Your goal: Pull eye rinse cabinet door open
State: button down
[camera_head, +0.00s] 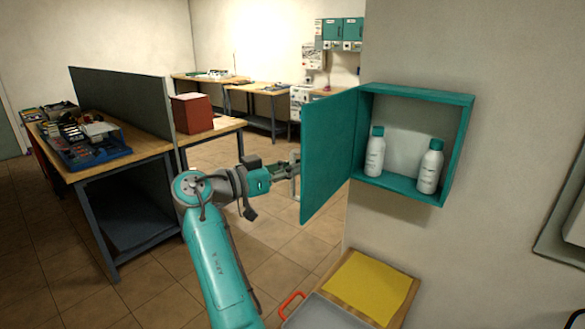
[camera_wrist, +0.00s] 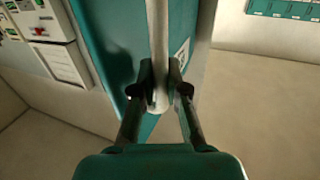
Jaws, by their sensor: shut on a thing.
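The eye rinse cabinet (camera_head: 465,150) is a teal wall box with its door (camera_head: 329,155) swung wide open to the left. Two white bottles with teal caps, one on the left (camera_head: 375,157) and one on the right (camera_head: 429,172), stand inside. My gripper (camera_head: 292,168) is at the door's outer face. In the wrist view my gripper (camera_wrist: 160,80) has its fingers on both sides of the pale bar handle (camera_wrist: 158,40), shut on it. The door also shows in the wrist view (camera_wrist: 112,45).
A small table with a yellow mat (camera_head: 368,287) and a grey tray (camera_head: 330,314) with a red handle stands below the cabinet. A workbench (camera_head: 150,150) with a divider and a red box (camera_head: 192,113) is at left. Tiled floor between is clear.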

jog(key=c, duration=1.4)
grip_release()
jog(key=shift+c, duration=0.2)
jog(key=v, duration=1.2)
jog(key=shift+f, duration=0.1)
